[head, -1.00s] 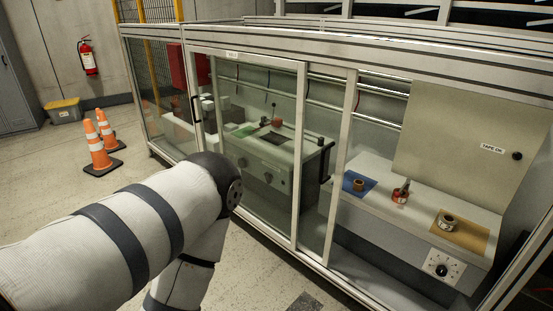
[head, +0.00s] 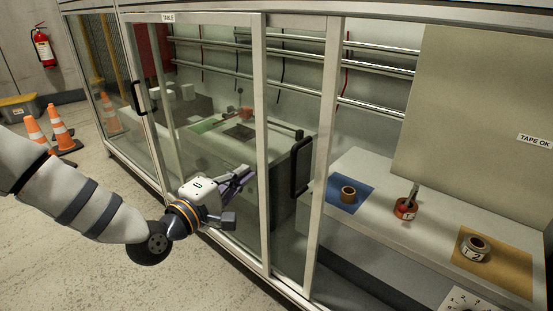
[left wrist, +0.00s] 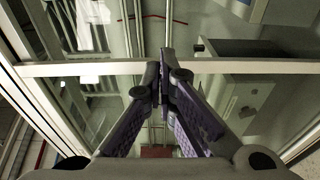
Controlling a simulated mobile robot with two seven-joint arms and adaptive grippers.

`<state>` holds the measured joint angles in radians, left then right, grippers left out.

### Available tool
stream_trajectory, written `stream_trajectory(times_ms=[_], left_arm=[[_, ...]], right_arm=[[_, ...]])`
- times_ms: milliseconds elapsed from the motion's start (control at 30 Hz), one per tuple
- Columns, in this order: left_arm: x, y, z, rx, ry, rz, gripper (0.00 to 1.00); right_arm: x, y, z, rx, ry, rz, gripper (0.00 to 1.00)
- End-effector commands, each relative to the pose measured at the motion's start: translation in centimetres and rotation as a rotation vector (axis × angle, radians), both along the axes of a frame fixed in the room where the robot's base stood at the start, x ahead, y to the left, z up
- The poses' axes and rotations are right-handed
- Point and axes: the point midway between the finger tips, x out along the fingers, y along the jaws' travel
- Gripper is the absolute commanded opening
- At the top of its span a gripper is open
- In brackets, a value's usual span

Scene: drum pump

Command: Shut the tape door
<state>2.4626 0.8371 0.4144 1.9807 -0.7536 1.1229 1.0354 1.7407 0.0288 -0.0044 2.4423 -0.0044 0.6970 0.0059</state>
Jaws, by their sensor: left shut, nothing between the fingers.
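Framed glass sliding panels front the enclosure. The left panel carries a "TABLE" label (head: 168,18). A narrower glass section stands right of it, with a black handle (head: 301,165) beside its upright frame (head: 325,150). No label marks it as the tape door. The bay right of that upright looks open, with tape rolls inside. My left gripper (head: 246,178), with purple fingers, is shut and empty in front of the "TABLE" panel, left of the handle. Its closed fingertips (left wrist: 165,62) show against a pale frame bar (left wrist: 100,68) in the left wrist view; contact is unclear. My right gripper is not in view.
The tape bay holds a tan roll (head: 348,194) on a blue mat, a red roll (head: 405,208) and a roll (head: 477,247) on an orange mat. Another black handle (head: 138,98) is farther left. Cones (head: 60,134) stand on the floor at left.

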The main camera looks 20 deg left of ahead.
Motion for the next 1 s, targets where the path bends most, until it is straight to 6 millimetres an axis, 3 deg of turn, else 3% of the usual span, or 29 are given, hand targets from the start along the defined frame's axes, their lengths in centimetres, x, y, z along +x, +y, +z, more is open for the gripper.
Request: stream_trajectory(times_ms=[167, 533, 700, 1000], left_arm=[[2.0, -0.3, 0.6, -0.009, -0.017, 0.002, 0.00], [9.8, -2.2, 0.3, -0.007, -0.013, 0.002, 0.00], [8.4, -4.5, 0.7, -0.012, -0.011, -0.001, 0.00], [7.6, -5.5, 0.5, -0.010, -0.010, 0.003, 0.00]], right_arm=[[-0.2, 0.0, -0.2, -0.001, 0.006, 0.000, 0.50], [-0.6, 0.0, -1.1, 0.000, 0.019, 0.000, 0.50], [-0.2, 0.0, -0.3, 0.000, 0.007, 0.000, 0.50], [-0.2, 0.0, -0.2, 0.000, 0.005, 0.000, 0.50]])
